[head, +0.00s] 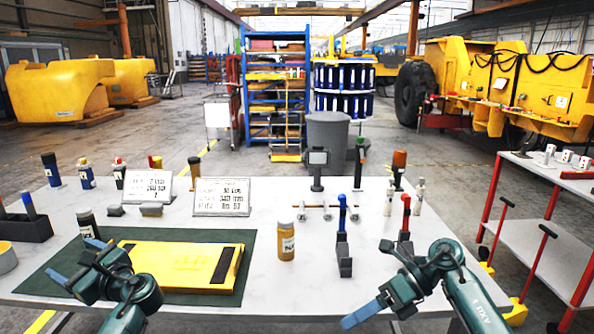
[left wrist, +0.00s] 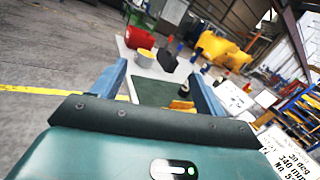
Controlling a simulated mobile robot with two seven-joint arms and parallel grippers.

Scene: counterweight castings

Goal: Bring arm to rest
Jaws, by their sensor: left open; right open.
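My left gripper (head: 76,261) is open and empty, with its blue fingers spread, over the left part of the dark green mat (head: 50,290), beside the left edge of a yellow plate (head: 190,262) with black strips. In the left wrist view its two blue fingers (left wrist: 158,88) stand apart with nothing between them. My right gripper (head: 373,281) is open and empty at the front right of the white table (head: 310,275). Its fingers are spread near the table's front edge. I cannot tell how high either gripper is above the table.
An orange-brown jar (head: 286,241) and a blue-handled tool in a dark holder (head: 344,255) stand between the arms. Two sign cards (head: 222,197) and several bottles stand at the back. A dark bin (head: 24,229) is at left. A red-framed cart (head: 540,210) stands right.

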